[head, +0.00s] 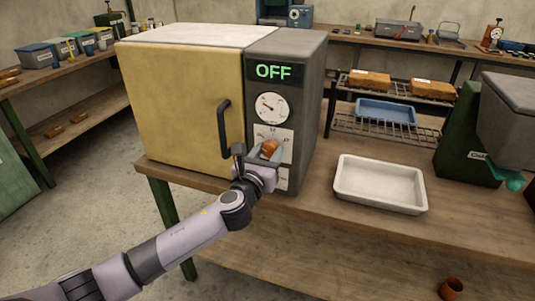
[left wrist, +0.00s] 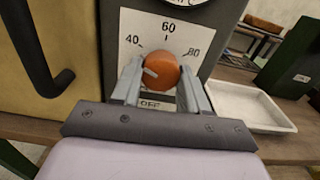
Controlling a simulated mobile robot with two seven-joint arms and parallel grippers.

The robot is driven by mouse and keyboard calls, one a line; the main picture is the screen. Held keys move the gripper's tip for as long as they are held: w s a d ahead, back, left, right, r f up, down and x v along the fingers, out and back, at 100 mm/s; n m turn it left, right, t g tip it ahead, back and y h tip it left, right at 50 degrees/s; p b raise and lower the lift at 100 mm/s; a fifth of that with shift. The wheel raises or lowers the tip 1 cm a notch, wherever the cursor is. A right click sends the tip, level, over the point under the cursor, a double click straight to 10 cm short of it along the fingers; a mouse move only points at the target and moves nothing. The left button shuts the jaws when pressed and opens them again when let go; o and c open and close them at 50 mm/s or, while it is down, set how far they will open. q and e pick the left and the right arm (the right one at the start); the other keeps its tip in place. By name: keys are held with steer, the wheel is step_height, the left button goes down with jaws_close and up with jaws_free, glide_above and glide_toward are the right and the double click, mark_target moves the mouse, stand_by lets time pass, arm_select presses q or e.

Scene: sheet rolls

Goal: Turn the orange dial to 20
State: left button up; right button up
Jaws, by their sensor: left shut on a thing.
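The orange dial (head: 269,147) is on the lower front panel of a kiln-like box (head: 190,95) with a yellow door. The left wrist view shows the dial (left wrist: 161,68) closer, on a white scale marked 40, 60, 80, with OFF below. No 20 is visible; the left finger covers part of the scale there. My left gripper (head: 266,160) is shut on the dial, one finger on each side, also in the left wrist view (left wrist: 161,82). The display (head: 274,72) reads OFF. My right gripper is not in view.
A black door handle (head: 224,128) stands out just left of the dial. A round gauge (head: 271,107) is above it. A white tray (head: 346,198) lies on the bench to the right, near a wire rack (head: 350,122). A green machine (head: 462,145) stands farther right.

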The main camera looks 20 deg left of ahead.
arm_select(q)
steer(key=n, duration=0.5)
steer(key=shift+d+f, duration=0.1)
steer(key=n, duration=0.5)
steer(key=shift+n+b, duration=0.3)
steer(key=shift+b, duration=0.1)
stand_by(0.3)
steer(key=o, duration=1.1)
steer(key=shift+c, duration=0.2)
steer(key=shift+s, duration=0.1)
steer(key=s, duration=0.7)
